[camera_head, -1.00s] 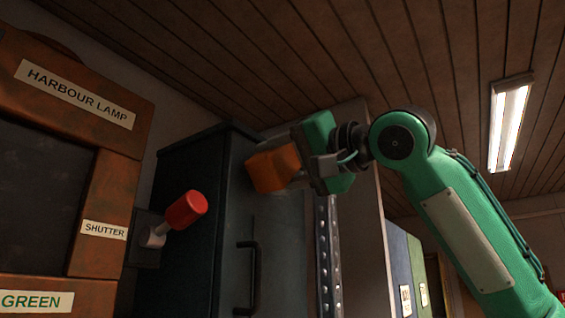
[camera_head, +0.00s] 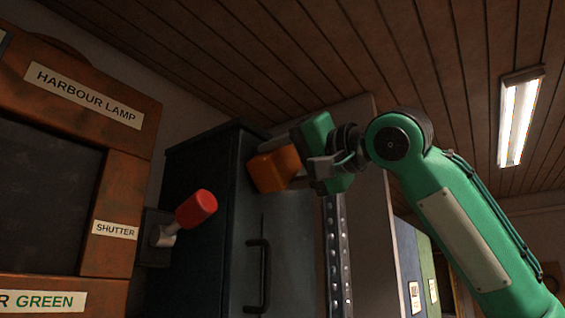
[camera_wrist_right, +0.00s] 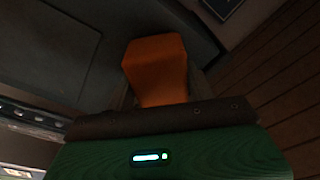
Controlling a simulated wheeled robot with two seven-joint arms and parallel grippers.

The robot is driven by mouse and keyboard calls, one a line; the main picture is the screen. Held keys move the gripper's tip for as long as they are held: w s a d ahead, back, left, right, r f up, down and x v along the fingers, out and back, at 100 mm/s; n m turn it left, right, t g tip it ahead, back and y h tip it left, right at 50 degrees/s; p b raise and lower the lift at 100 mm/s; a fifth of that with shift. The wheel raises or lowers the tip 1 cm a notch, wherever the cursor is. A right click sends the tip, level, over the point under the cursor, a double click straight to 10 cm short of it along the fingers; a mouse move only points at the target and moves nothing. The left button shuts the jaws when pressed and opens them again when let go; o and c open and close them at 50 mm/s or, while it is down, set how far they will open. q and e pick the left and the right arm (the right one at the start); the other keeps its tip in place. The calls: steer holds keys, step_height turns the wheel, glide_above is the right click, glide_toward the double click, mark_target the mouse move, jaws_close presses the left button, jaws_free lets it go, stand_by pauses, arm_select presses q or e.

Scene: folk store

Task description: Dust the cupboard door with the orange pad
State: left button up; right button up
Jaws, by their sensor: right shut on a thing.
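The orange pad (camera_head: 274,170) is a blocky piece held in my right gripper (camera_head: 299,163), which is shut on it. In the head view the pad is at the upper part of the dark cupboard door (camera_head: 285,235), overlapping it; I cannot tell whether it touches. The door has a dark vertical bar handle (camera_head: 263,275) below the pad. In the right wrist view the orange pad (camera_wrist_right: 156,68) sticks out ahead of the gripper, with the dark door (camera_wrist_right: 45,50) beside and behind it. My left gripper is not in view.
Left of the cupboard, a wooden panel (camera_head: 90,95) labelled "HARBOUR LAMP" carries a red-knobbed lever (camera_head: 196,208) by a "SHUTTER" label. A perforated metal strip (camera_head: 338,255) stands right of the door. Blue and green panels (camera_head: 410,260) lie farther right, partly behind my arm.

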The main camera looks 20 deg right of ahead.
mark_target(299, 170)
steer(key=shift+w+d+p, duration=0.2)
steer(key=shift+w+d, duration=0.4)
steer(key=shift+d, duration=0.25)
steer(key=shift+w+d+p, duration=0.15)
steer(key=shift+w+d, duration=0.4)
steer(key=shift+d, duration=0.25)
steer(key=shift+w+d+p, duration=1.35)
steer(key=shift+w+d, duration=1.25)
steer(key=shift+d, duration=0.45)
steer(key=shift+s+a+b, duration=0.35)
steer(key=shift+s+a, duration=0.5)
steer(key=shift+a, duration=0.25)
steer(key=shift+s+a+b, duration=0.4)
steer(key=shift+s+a, duration=0.5)
steer(key=shift+a, duration=0.2)
steer(key=shift+s+a+b, duration=0.35)
steer(key=shift+s+a, duration=0.5)
steer(key=shift+a, duration=0.25)
steer(key=shift+s+a+f+b, duration=0.15)
steer(key=shift+s+a+b, duration=0.15)
steer(key=shift+s+a, duration=0.95)
steer(key=shift+a, duration=0.35)
steer(key=shift+d, duration=0.1)
steer(key=shift+w, duration=0.1)
